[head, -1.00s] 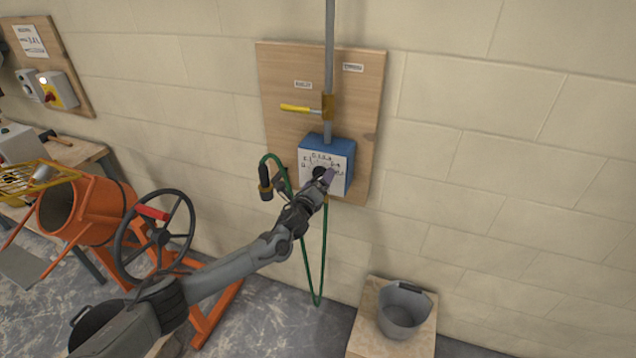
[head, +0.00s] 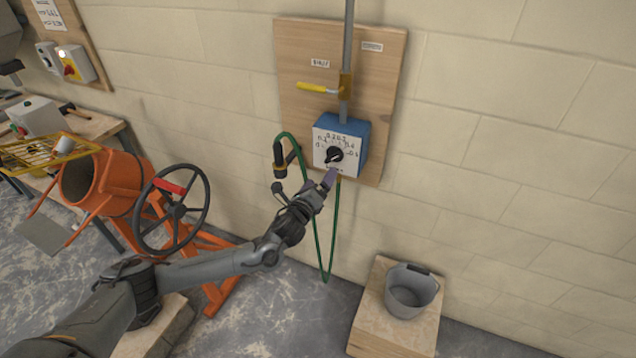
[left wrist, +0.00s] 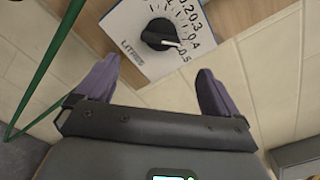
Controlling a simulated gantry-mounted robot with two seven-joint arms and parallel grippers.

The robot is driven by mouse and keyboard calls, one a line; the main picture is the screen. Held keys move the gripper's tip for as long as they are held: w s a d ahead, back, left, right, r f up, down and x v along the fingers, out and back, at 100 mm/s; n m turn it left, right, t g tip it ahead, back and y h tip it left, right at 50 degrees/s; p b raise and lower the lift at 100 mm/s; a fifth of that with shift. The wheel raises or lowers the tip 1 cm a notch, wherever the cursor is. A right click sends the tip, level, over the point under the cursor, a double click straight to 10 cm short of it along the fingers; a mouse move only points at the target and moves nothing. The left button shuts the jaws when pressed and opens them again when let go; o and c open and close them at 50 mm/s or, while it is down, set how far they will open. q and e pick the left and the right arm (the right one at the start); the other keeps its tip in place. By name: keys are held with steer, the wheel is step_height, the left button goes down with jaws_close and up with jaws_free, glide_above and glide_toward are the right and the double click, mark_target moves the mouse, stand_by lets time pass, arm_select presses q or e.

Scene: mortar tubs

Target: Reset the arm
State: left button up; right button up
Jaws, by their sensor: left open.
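My left gripper (head: 330,180) is open and empty, just below and in front of the dial box. In the left wrist view its two purple fingers (left wrist: 155,76) stand wide apart with nothing between them. The black dial knob (head: 335,154) is on the white face of the blue box (head: 355,138), and the fingers are clear of it. The knob also shows ahead of the fingers in the left wrist view (left wrist: 159,34). Its white pointer lies toward the 0.4 to 0.5 side of the scale. My right gripper is not in view.
A green hose (head: 320,245) hangs in a loop beside my left forearm. A yellow lever (head: 318,88) is on the pipe above the box. A grey bucket (head: 410,290) stands on a wooden block at lower right. An orange mixer (head: 110,180) with a handwheel is at left.

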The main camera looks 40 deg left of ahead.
arm_select(q)
steer(key=shift+s+d, duration=0.15)
steer(key=shift+s, duration=0.25)
steer(key=s+d+f+n+g+h, duration=0.1)
steer(key=s+d+f+g, duration=0.1)
steer(key=s+d+f, duration=0.6)
steer(key=s+d+f+n+g+h, duration=0.15)
steer(key=s+d+f, duration=0.3)
steer(key=f, duration=0.65)
steer(key=s+d+f+n+g+h, duration=0.1)
steer(key=s+d+n+g, duration=0.3)
steer(key=s, duration=0.4)
steer(key=s+d+f+n+g+h, duration=0.15)
steer(key=s+d+n, duration=0.25)
steer(key=s+d, duration=0.4)
steer(key=s+a+r+n+g, duration=0.2)
steer(key=s+r+n+g, duration=0.3)
steer(key=s+r+n, duration=0.45)
step_height(320, 180, up, 26)
steer(key=n+p, duration=0.1)
steer(key=p, duration=2.6)
steer(key=shift+s+n+p, duration=0.25)
steer(key=shift+n+p, duration=0.05)
